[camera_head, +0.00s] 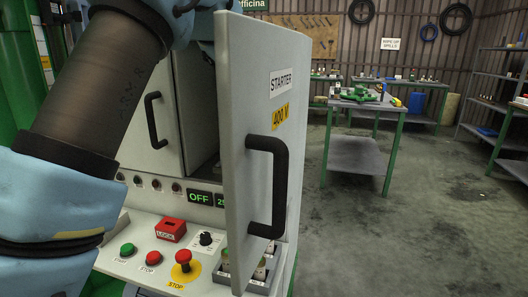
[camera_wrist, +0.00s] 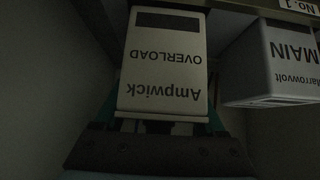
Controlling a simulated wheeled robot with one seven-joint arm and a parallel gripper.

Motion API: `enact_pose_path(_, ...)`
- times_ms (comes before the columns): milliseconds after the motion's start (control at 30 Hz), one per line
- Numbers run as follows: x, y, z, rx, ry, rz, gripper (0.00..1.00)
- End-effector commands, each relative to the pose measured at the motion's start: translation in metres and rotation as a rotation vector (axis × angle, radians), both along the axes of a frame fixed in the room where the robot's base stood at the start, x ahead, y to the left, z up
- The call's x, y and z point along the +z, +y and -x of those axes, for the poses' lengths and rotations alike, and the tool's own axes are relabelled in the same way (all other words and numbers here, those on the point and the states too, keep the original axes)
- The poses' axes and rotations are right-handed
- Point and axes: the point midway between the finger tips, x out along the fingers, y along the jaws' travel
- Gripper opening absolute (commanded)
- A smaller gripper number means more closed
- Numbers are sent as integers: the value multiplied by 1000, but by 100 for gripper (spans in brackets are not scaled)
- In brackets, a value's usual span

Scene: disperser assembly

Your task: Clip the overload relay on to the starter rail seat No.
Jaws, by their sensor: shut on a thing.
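The overload relay (camera_wrist: 165,65), a pale box lettered "Ampwick OVERLOAD", shows upside down in the middle of the wrist view. My gripper (camera_wrist: 163,118) is shut on it, with teal fingers at its sides. The far end of the relay is near the top edge of the view; I cannot tell whether it touches the rail (camera_wrist: 232,29). A "No.1" label (camera_wrist: 298,6) shows at the top right. In the head view the starter cabinet's door (camera_head: 245,190) stands open, and my gripper and the relay are hidden.
A white "MAIN" module (camera_wrist: 275,65) sits close to the right of the relay, with a narrow gap. The cabinet interior is dark. In the head view a second door (camera_head: 150,125) is behind my arm. Below is a panel with buttons and a red stop knob (camera_head: 184,258).

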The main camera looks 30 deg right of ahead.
Motion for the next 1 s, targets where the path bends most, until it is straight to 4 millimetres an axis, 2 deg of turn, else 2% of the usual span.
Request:
enact_pose_path(667,-16,0,0,-1,-2,1,0)
enact_pose_path(700,-15,0,0,0,-1,1,76)
enact_pose_path(900,-15,0,0,-1,-1,0,98)
enact_pose_path(1000,-15,0,0,-1,-1,0,100)
